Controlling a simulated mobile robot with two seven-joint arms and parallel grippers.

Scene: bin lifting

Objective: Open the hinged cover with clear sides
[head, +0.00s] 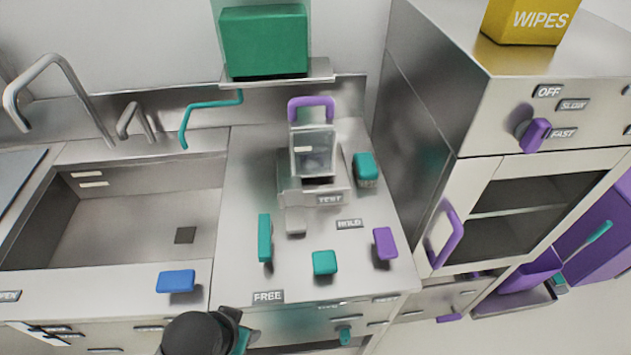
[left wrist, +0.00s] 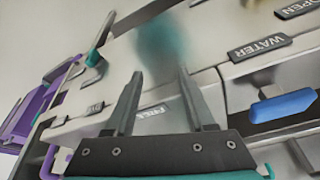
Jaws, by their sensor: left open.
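The clear-sided cover (head: 313,151) stands on a grey base marked TEST at the back of the steel counter. It has a purple loop handle (head: 311,103) at its top. I cannot tell for sure from this angle how far it is open. My left arm shows as a dark rounded part at the bottom edge of the head view, well in front of the cover. In the left wrist view my left gripper (left wrist: 157,80) is open and empty, above the counter's front edge near the FREE label (left wrist: 153,113). My right gripper is not in view.
Teal blocks (head: 324,262), a purple block (head: 385,243) and a grey one (head: 295,221) stand on the counter before the cover. A sink (head: 140,215) lies left, with a blue handle (head: 176,281). A steel cabinet (head: 440,80) with a purple door handle (head: 449,238) rises right.

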